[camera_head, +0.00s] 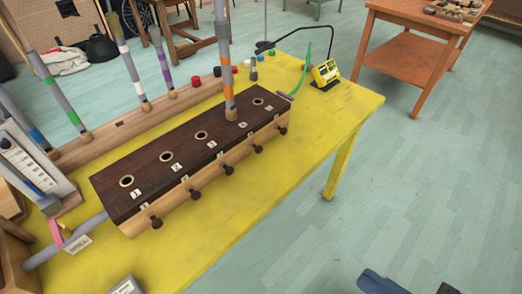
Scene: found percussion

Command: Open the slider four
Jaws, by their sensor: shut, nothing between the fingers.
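A long box with a dark top (185,153) and a pale wooden front lies slantwise on the yellow table (215,222). Its top has round holes in a row, with number labels beside them. Dark round slider knobs stick out of the front, one below each label. The knob of slider four (258,148) is second from the far right end. Whether slider four is open cannot be told. My gripper's fingers are not in view.
Several banded tubes stand in a wooden rail (118,126) behind the box. A grey tube (70,240) meets the box's near left end. A yellow device (326,74) stands at the table's far right.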

